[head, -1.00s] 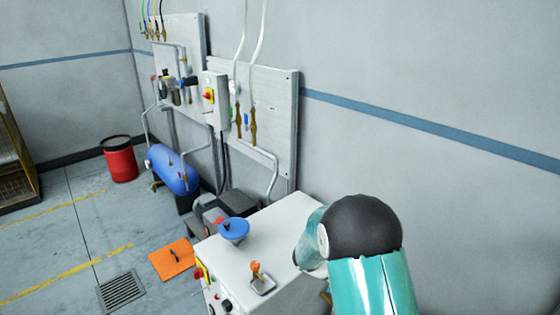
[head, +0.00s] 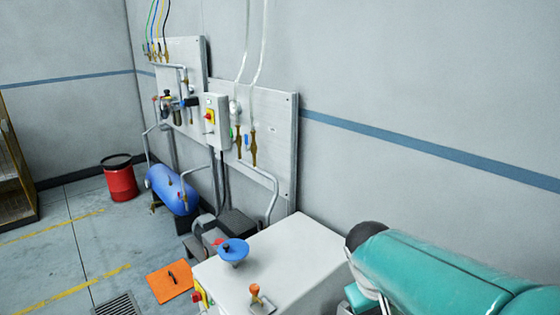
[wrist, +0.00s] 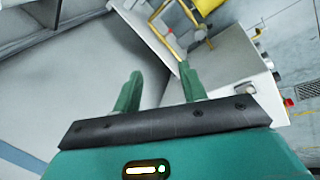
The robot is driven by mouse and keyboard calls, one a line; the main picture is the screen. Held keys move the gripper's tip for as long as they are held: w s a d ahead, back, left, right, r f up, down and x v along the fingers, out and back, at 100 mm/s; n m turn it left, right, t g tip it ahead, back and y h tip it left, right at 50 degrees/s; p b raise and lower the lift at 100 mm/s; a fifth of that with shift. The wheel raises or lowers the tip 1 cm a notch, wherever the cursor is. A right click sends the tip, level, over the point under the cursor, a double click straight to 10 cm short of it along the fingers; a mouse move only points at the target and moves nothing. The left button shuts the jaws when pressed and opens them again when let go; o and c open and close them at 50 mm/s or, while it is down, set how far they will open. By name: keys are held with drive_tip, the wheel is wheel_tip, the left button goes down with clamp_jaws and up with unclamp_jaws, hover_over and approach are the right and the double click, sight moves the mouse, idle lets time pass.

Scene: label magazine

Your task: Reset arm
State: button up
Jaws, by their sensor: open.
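My arm's teal links with a dark rounded joint fill the lower right of the head view. My gripper shows in the wrist view (wrist: 158,92) as two green fingers standing apart on a dark bar. It is open, with nothing between the fingers. The gripper itself cannot be made out in the head view.
A white cabinet (head: 290,255) stands beside my arm, with a blue round handle (head: 233,250) and an orange-topped lever (head: 255,291) on top. Behind are wall panels with pipes (head: 270,130), a blue tank (head: 172,190) and a red bin (head: 120,180). Floor at left is mostly clear.

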drive_tip(key=s+a+r+m+t+y, duration=0.2)
drive_tip(key=s+a+r+t+y, duration=0.1)
drive_tip(key=s, duration=0.5)
wheel_tip(320, 180, up, 3)
drive_tip(key=shift+s+a+f+t, duration=0.15)
drive_tip(key=shift+s+a+t, duration=0.25)
drive_tip(key=shift+a+t, duration=0.25)
